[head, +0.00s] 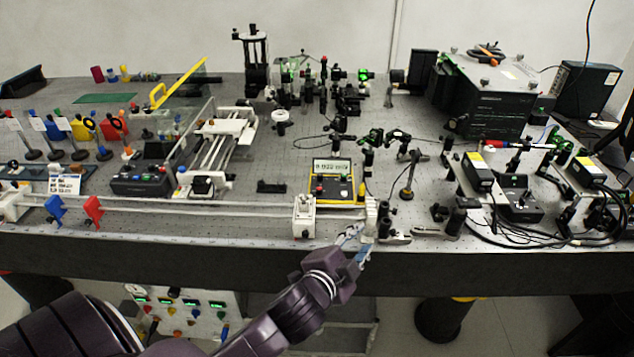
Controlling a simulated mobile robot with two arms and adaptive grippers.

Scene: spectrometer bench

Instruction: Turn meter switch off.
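The meter (335,180) is a yellow-edged box with a lit display (332,166), lying near the front of the bench, right of the middle. The small digits on the display are hard to read. A small red control (319,187) shows on the left of its dark face; I cannot tell which control is the switch or its position. My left gripper (355,245) is at the front edge of the bench, in front of the meter and a little to its right, apart from it. Its two fingers are spread, with nothing seen held between them. My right gripper is out of view.
A white block (304,216) stands left of my gripper, and a white post (370,215) stands just behind it. Optics mounts and a black post (408,178) are right of the meter. Black boxes with cables (518,204) fill the right side.

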